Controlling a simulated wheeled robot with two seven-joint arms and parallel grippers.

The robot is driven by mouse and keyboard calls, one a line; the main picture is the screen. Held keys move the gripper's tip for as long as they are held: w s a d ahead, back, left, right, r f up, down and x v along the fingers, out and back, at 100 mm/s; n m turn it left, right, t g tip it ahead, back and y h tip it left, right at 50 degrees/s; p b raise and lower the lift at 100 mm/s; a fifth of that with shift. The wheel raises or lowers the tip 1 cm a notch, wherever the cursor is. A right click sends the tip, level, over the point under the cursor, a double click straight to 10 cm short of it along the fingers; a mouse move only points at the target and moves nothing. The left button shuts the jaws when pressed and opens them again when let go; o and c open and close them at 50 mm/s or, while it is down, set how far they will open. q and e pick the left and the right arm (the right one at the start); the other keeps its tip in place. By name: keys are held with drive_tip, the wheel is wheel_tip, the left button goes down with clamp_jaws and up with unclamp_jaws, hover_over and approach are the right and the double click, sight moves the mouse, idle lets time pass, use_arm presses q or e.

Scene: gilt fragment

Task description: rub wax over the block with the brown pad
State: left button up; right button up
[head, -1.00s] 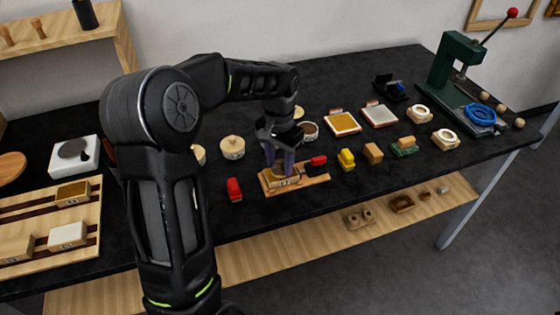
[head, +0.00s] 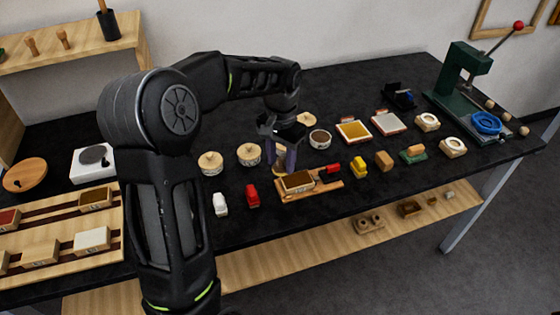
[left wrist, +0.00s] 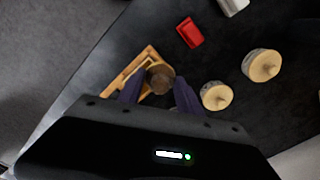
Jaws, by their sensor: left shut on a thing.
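The block (head: 299,181) sits in a wooden holder (head: 325,185) near the table's front edge. Its top looks brown and its front bears a small label. The holder also shows in the left wrist view (left wrist: 146,54). My left gripper (head: 280,158) points down just behind and left of the block. It is shut on a brown, roundish pad (left wrist: 160,77), seen between its fingers in the left wrist view. The pad seems apart from the block, but its underside is hidden. An open jar with brown content (head: 320,138) stands behind. My right gripper is not in view.
Lidded jars (head: 249,154) stand left of the gripper. White (head: 220,204) and red (head: 252,195) pieces lie left of the holder; red, yellow (head: 359,167) and brown ones lie right. A green press (head: 462,80) stands at the far right. My left arm hides part of the table.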

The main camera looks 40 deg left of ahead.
use_arm(q)
drive_tip(key=shift+r+p, duration=0.75)
drive_tip(key=shift+r, duration=0.6)
